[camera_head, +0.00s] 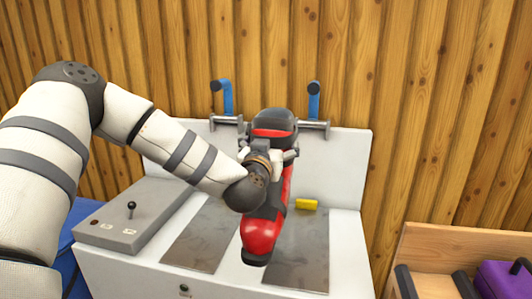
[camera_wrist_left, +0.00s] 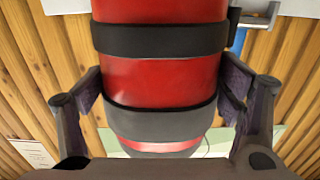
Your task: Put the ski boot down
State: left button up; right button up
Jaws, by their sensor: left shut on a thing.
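The red and black ski boot (camera_head: 262,235) is upright over the middle of the white binding bench (camera_head: 345,165), its toe pointing toward me. My left gripper (camera_head: 272,157) is shut around the boot's upper shaft. The left wrist view shows the red shaft (camera_wrist_left: 160,80) with dark straps between the two fingers of my left gripper (camera_wrist_left: 163,92). The sole is between two grey metal plates (camera_head: 300,250); I cannot tell whether it touches the bench. My arm hides part of the boot's left side. My right gripper is not in view.
Two blue-handled clamps (camera_head: 314,100) stand at the bench's back. A small yellow block (camera_head: 306,204) lies right of the boot. A grey control box with a joystick (camera_head: 130,210) is at the left. A wooden crate (camera_head: 435,245) with a purple item (camera_head: 505,280) is at the lower right.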

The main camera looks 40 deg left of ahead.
pick_arm(q)
jog(key=shift+s+r, duration=0.15)
jog(key=shift+r, duration=0.25)
jog(key=shift+d+f, duration=0.15)
jog(key=shift+d, duration=0.2)
jog(key=s+d+f+m+h, duration=0.1)
jog(key=s+d+h, duration=0.1)
jog(key=d, duration=0.5)
jog(key=s+d+f+m+t+h, duration=0.1)
jog(key=s+d+f+m+h, duration=0.1)
jog(key=d, duration=0.5)
jog(key=s+d+f+m+h, duration=0.1)
jog(key=s+d+m+h, duration=0.1)
jog(key=s+d, duration=0.3)
jog(key=shift+d+f+t+h, duration=0.4)
jog(key=shift+d+h, duration=0.4)
jog(key=shift+d, duration=0.25)
jog(key=shift+s, duration=0.1)
